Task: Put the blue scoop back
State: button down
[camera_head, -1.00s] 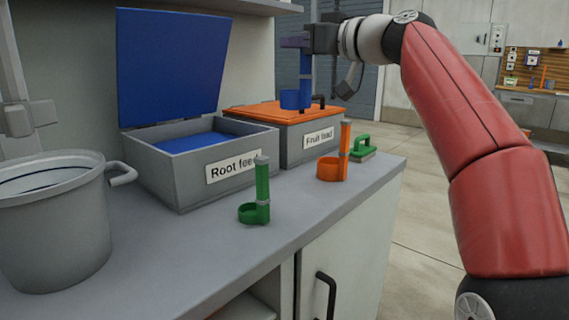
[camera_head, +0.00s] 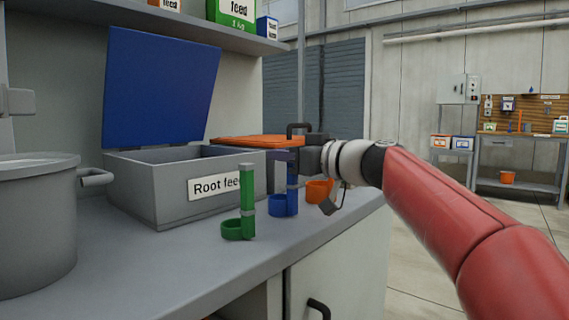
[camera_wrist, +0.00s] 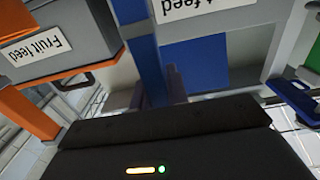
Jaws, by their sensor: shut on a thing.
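My gripper (camera_head: 288,158) is shut on the upper handle of the blue scoop (camera_head: 284,206). The scoop hangs upright, cup down, at the counter's front, right of the green scoop (camera_head: 239,228) and in front of the orange scoop (camera_head: 320,190), which it partly hides. I cannot tell whether its cup touches the counter (camera_head: 165,260). In the wrist view the blue handle (camera_wrist: 146,55) runs down to my fingers (camera_wrist: 155,95). The grey Root feed bin (camera_head: 150,197) has its blue lid (camera_head: 160,90) raised. The Fruit feed bin's orange lid (camera_head: 255,141) is shut.
A grey pot (camera_head: 35,230) with a side handle stands at the left of the counter. A shelf (camera_head: 180,22) with boxes runs above. Cabinet doors lie below the counter's front edge. Open floor and a far workbench (camera_head: 520,183) are at the right.

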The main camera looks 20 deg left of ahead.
jog(key=c, duration=1.4)
grip_release()
jog(key=shift+f, duration=0.1)
jog(key=shift+o, duration=0.2)
jog(key=b+v, duration=0.1)
jog(key=v, duration=1.1)
jog(key=shift+b, duration=0.35)
jog(key=s+d+f+m+h, duration=0.4)
jog(key=s+d+f, duration=0.3)
jog(key=f, duration=0.5)
jog(key=s+d+f+m+g+h, duration=0.1)
jog(key=s+d+f+m+h, duration=0.4)
jog(key=f, duration=0.8)
jog(key=s+d+f+m+h, duration=0.4)
jog(key=s+d+f+h, duration=0.3)
jog(key=s+d+f, duration=0.4)
notch_tip(320, 180, down, 2)
jog(key=shift+s+f+h, duration=0.25)
jog(key=shift+s+h, duration=0.05)
jog(key=shift+r, duration=0.1)
